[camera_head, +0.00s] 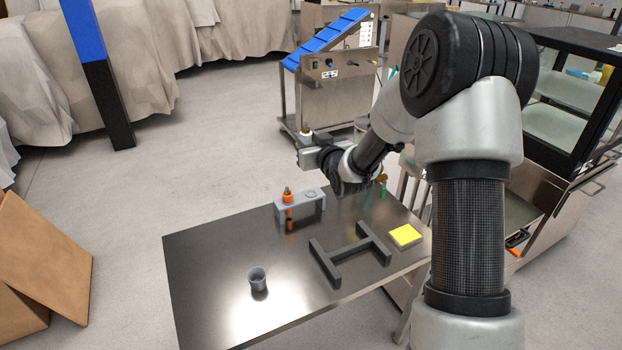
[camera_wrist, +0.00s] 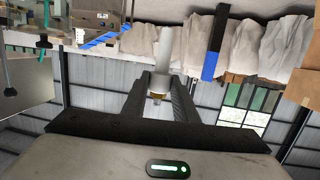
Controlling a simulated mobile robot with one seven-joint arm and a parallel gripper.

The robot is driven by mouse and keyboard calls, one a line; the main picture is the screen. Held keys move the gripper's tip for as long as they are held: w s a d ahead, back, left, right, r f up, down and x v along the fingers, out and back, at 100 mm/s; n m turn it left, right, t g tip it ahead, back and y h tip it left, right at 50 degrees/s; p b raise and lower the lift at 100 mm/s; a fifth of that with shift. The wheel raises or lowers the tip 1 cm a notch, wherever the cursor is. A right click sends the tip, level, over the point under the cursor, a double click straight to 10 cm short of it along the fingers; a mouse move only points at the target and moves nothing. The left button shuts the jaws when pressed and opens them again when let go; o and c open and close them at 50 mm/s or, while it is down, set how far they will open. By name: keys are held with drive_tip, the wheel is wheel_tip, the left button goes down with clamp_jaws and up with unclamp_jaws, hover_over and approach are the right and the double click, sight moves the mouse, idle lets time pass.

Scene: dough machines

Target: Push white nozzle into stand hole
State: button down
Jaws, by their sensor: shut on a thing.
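The white nozzle (camera_wrist: 163,48) is between the two dark fingers of my gripper (camera_wrist: 160,88) in the wrist view, with a brownish end near the fingers. In the head view my gripper (camera_head: 307,146) is above and beyond the table's far edge, with the small pale nozzle (camera_head: 306,131) at its tip. The grey stand (camera_head: 318,206) is on the table below it, apart from the gripper. An orange nozzle (camera_head: 288,196) stands upright in the stand's left side. A ring-shaped hole shows on the stand's right side and looks empty.
The dark metal table (camera_head: 215,262) also holds a grey cup (camera_head: 258,281), a dark H-shaped frame (camera_head: 350,254) and a yellow pad (camera_head: 404,236). A machine with a blue conveyor (camera_head: 330,37) stands behind. The table's left part is clear.

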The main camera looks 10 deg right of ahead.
drive_tip(key=w+d+f+n+y+b, duration=0.1)
drive_tip(key=w+d+f+b, duration=0.2)
drive_tip(key=w+f+b, duration=0.6)
wheel_tip(320, 180, down, 4)
drive_tip(key=shift+w+f+y, duration=0.2)
drive_tip(key=shift+w+y, duration=0.1)
drive_tip(key=shift+w, duration=0.65)
drive_tip(key=shift+d+f+b, duration=0.1)
drive_tip(key=shift+b, duration=0.3)
drive_tip(key=b, duration=0.5)
hover_over(313, 191)
drive_tip(key=s, duration=0.3)
drive_tip(key=shift+f, duration=3.2)
drive_tip(key=shift+r+p, duration=0.2)
drive_tip(key=shift+p, duration=0.1)
drive_tip(key=shift+f, duration=3)
drive_tip(key=shift+f, duration=0.5)
drive_tip(key=shift+f, duration=0.2)
